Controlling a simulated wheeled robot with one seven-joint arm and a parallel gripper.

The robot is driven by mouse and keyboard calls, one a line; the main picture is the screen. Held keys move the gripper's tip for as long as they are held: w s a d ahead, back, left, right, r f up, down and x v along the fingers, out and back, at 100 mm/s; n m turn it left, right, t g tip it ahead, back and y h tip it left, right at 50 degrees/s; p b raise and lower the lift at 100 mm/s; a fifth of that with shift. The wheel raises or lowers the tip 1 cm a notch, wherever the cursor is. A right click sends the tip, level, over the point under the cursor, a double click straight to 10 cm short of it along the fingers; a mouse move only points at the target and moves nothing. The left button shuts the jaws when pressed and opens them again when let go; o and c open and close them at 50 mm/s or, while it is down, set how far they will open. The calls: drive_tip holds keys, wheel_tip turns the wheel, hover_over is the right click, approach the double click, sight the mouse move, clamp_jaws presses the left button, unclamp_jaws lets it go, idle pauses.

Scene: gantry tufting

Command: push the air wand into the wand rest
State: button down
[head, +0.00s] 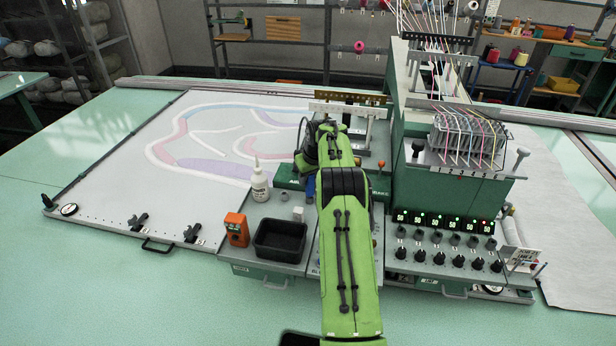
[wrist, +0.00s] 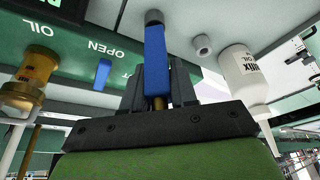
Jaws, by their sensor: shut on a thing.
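The air wand (wrist: 155,62) shows in the wrist view as a blue handle with a brass part at its lower end. My gripper (wrist: 160,88) is shut on it, with a dark finger on each side. The wand's upper end reaches the pale panel area at the top of the picture. I cannot make out the wand rest for certain, nor whether the wand touches it.
A white bottle (head: 260,181), an orange box (head: 236,229) and a black tray (head: 280,239) stand left of my arm. The green machine with knobs (head: 445,240) is close on the right. In the wrist view a brass fitting (wrist: 28,82) is left and the bottle (wrist: 243,72) right.

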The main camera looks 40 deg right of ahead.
drive_tip(key=shift+f, duration=0.2)
drive_tip(key=c, duration=0.8)
unclamp_jaws()
drive_tip(key=v, duration=1.5)
drive_tip(key=shift+r, duration=0.4)
